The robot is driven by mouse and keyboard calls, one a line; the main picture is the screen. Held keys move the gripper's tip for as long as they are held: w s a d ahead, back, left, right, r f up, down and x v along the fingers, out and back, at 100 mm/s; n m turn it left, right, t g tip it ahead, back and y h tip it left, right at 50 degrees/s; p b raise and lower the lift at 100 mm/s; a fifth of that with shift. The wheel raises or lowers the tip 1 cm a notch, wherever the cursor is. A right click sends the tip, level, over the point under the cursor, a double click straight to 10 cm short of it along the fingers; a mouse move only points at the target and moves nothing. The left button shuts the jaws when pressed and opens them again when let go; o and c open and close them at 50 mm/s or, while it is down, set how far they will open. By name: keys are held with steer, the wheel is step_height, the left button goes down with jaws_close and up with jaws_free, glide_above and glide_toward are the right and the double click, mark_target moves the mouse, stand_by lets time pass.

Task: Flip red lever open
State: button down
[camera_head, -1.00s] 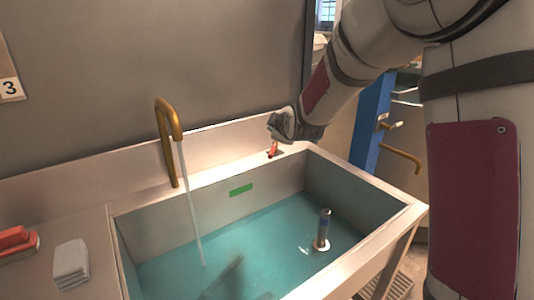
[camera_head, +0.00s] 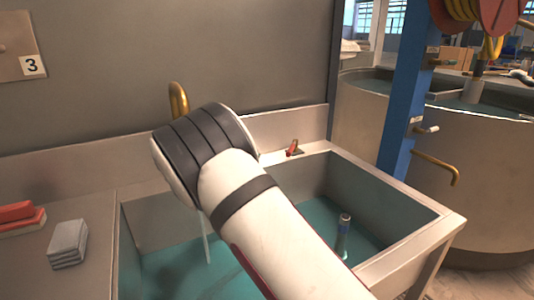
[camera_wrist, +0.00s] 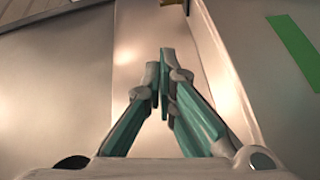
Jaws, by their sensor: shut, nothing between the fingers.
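The small red lever (camera_head: 293,148) sits on the back ledge of the sink, right of the brass faucet (camera_head: 179,99). It looks tilted, but its exact setting is too small to tell. My arm crosses in front of the sink and hides the lower faucet and my gripper in the head view. In the wrist view my gripper (camera_wrist: 165,62) is shut and empty over the pale ledge. A brass piece (camera_wrist: 172,2) shows at that view's top edge. The red lever is not seen in the wrist view. A thin water stream (camera_head: 207,248) shows below my arm.
The sink (camera_head: 405,249) holds teal water and an upright cylinder (camera_head: 343,235). Grey pads (camera_head: 68,243) and a red block (camera_head: 20,218) lie on the left counter. A blue post (camera_head: 402,90) stands right.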

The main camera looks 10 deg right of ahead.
mark_target(292, 150)
steer(key=b+x, duration=0.1)
steer(key=x, duration=0.8)
steer(key=shift+w+d, duration=0.25)
steer(key=shift+s+d+f, duration=0.15)
steer(key=shift+s+d, duration=0.45)
steer(key=shift+d, duration=0.25)
steer(key=shift+s+d+f, duration=0.2)
steer(key=shift+s+d, duration=0.2)
steer(key=shift+d, duration=0.4)
steer(key=shift+d, duration=0.15)
